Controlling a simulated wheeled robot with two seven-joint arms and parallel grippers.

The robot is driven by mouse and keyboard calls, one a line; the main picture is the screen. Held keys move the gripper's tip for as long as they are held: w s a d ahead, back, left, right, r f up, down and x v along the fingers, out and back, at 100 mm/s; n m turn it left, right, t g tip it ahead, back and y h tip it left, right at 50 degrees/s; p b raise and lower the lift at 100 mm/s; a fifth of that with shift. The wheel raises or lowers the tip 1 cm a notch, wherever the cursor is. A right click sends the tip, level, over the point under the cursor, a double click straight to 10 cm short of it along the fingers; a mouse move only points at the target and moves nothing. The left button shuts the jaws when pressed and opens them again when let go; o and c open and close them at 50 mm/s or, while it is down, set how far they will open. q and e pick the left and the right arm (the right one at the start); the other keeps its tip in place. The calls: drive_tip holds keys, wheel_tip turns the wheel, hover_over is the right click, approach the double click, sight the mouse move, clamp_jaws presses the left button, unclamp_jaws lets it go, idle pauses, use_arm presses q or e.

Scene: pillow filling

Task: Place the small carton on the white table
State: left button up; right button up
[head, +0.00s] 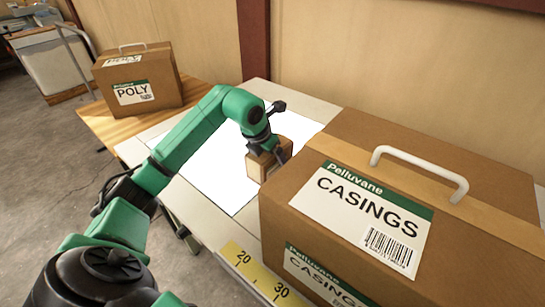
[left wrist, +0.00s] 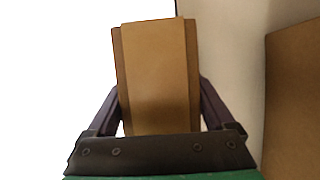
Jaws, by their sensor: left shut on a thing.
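The small carton (head: 260,164) is a plain brown box with a tape strip, over the right part of the bright white area of the white table (head: 205,178). My left gripper (head: 268,150) is shut on it from above. In the left wrist view the carton (left wrist: 157,75) sits between the two dark fingers of the left gripper (left wrist: 157,112). I cannot tell whether the carton's underside touches the table. My right gripper is in neither view.
A large CASINGS carton (head: 300,215) with a white handle stands close to the right of the small carton. A POLY carton (head: 160,92) stands on a wooden table at the back left. A yellow ruler strip (head: 262,280) runs along the front edge. The white area to the left is clear.

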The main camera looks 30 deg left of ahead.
use_arm(q)
drive_tip(key=o, duration=1.3)
drive_tip(key=shift+c, duration=0.2)
drive_tip(key=shift+r, duration=0.1)
drive_tip(key=v, duration=1.2)
